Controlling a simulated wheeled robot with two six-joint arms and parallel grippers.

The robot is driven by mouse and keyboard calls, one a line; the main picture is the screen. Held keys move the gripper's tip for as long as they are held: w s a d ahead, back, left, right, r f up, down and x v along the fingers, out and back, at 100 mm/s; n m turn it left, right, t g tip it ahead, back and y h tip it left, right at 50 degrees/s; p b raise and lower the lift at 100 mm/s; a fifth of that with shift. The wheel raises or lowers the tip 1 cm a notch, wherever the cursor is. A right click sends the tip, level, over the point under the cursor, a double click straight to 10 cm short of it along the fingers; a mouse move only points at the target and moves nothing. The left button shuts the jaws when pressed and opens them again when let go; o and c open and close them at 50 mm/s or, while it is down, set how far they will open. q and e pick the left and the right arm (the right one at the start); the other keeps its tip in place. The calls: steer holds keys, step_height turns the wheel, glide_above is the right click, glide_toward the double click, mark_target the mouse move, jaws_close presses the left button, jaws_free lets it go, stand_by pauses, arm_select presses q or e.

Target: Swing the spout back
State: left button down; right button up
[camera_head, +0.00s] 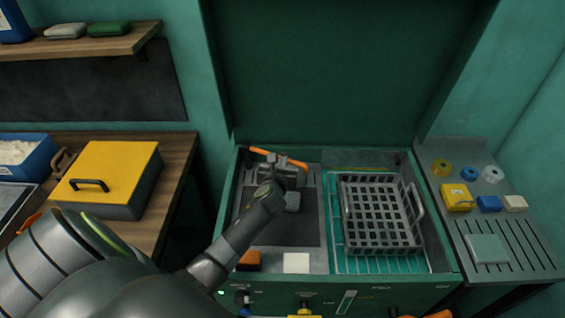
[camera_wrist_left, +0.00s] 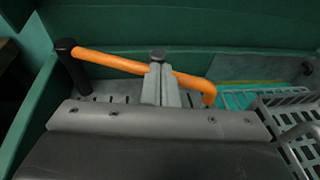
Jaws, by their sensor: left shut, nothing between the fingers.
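The spout is an orange pipe (camera_head: 262,153) at the back left of the green station's basin. In the left wrist view the spout (camera_wrist_left: 112,61) runs from a dark upright post (camera_wrist_left: 71,64) at the left to a bent-down end at the right, near the teal rack. My left gripper (camera_head: 284,164) is over the basin's back left part, at the spout. In the left wrist view its fingers (camera_wrist_left: 160,66) are shut and empty, and they cover the middle of the spout. I cannot tell if they touch it.
A grey basket (camera_head: 382,218) stands on a teal rack (camera_head: 345,262) right of the basin. A raised green lid (camera_head: 325,70) closes off the back. A side shelf (camera_head: 462,235) at the right holds small items. A yellow-lidded box (camera_head: 112,168) sits on the wooden table.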

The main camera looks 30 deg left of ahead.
arm_select(q)
steer(key=w+n+g+y+b, duration=0.3)
steer(key=w+n+y+b, duration=0.2)
steer(key=w, duration=0.1)
steer(key=shift+w+a+g, duration=0.3)
steer(key=shift+w+g, duration=0.1)
steer(key=shift+r, duration=0.1)
stand_by(0.3)
